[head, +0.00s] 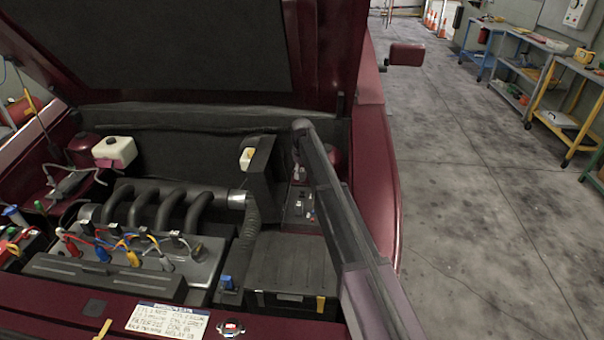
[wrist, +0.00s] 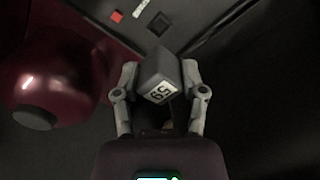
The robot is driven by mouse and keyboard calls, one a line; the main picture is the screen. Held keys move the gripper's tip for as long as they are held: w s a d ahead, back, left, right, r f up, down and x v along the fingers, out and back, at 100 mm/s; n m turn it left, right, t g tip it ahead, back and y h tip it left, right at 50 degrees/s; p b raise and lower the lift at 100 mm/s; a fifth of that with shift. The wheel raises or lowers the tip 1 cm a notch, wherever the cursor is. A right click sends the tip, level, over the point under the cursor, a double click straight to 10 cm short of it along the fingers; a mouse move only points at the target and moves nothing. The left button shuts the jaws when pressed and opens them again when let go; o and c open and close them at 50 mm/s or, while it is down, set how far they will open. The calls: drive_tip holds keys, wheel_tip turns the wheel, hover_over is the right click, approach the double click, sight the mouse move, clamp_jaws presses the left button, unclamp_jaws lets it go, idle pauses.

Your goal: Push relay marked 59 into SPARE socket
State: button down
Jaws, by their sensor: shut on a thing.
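My gripper (wrist: 160,74) is shut on a dark grey block-shaped relay (wrist: 158,66) in the wrist view, one finger on each side. A white label on the relay reads 59. Beyond the relay, a dark square socket (wrist: 160,24) shows in a grey panel, apart from the relay. A small white label (wrist: 140,8) lies beside it, too small to read, so I cannot tell if this is the SPARE socket. In the head view my arm reaches into the engine bay beside a grey panel with small parts (head: 299,204); my gripper and the relay are hidden there.
A maroon dome (wrist: 50,80) stands close to my gripper's left in the wrist view. A small red square (wrist: 117,15) sits on the panel. In the head view, a black box (head: 290,265) and ribbed hose (head: 252,222) lie near my arm, under the raised hood (head: 190,45).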

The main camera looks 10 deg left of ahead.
drive_tip(key=shift+f+b, duration=2.45)
drive_tip(key=shift+f, duration=0.2)
drive_tip(key=shift+f+b, duration=0.95)
idle(1.2)
drive_tip(key=shift+c, duration=0.4)
unclamp_jaws()
drive_tip(key=shift+r, duration=0.2)
wheel_tip(320, 180, up, 8)
drive_tip(key=p, duration=0.9)
drive_tip(key=shift+r, duration=0.25)
drive_tip(key=s+d+f+b, duration=0.3)
drive_tip(key=s+d, duration=0.7)
drive_tip(key=shift+s+d, duration=0.25)
drive_tip(key=shift+s, duration=0.05)
